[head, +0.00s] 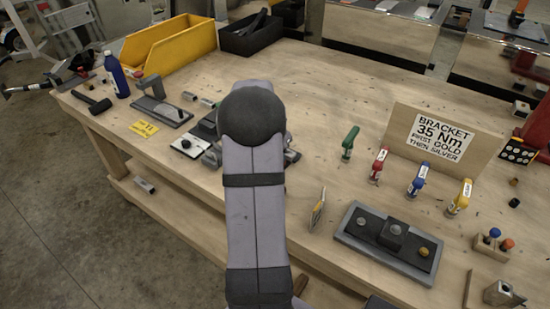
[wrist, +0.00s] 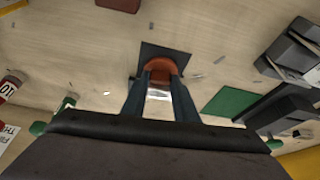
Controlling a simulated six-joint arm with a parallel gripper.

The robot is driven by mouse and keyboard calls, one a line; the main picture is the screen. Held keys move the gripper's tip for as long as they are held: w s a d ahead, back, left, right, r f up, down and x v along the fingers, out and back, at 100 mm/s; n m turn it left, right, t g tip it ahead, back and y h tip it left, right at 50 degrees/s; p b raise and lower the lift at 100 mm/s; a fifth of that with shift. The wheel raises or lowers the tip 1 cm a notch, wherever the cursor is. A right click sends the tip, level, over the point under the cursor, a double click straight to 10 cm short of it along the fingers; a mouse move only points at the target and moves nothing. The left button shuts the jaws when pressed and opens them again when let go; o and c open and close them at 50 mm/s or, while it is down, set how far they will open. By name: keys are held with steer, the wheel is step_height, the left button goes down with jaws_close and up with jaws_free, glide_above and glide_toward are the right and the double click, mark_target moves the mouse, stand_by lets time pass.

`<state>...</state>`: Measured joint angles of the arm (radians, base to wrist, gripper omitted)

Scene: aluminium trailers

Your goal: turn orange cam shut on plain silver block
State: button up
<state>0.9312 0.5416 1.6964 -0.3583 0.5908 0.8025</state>
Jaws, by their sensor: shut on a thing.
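In the wrist view the orange cam (wrist: 161,67) shows as a rounded orange-brown piece at the tips of my gripper (wrist: 160,80). The two dark fingers are closed on it from both sides. A dark square plate (wrist: 150,50) lies under and beyond the cam. A pale silvery patch shows between the fingers; I cannot tell if it is the plain silver block. How far the cam is turned is not clear. In the head view my own arm hides the gripper and the cam.
Grey fixtures (head: 208,132) flank my arm. Several upright coloured-handled tools, such as the green one (head: 350,140), stand right, before a bracket sign (head: 440,138). A dark bracket fixture (head: 365,250) lies front right. A yellow bin (head: 170,45) stands at back left.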

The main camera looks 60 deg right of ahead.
steer(key=o, duration=1.1)
steer(key=shift+c, duration=0.2)
steer(key=b+v, duration=0.1)
steer(key=v, duration=0.6)
steer(key=shift+r+b, duration=0.2)
steer(key=shift+b, duration=0.1)
steer(key=shift+a, duration=0.1)
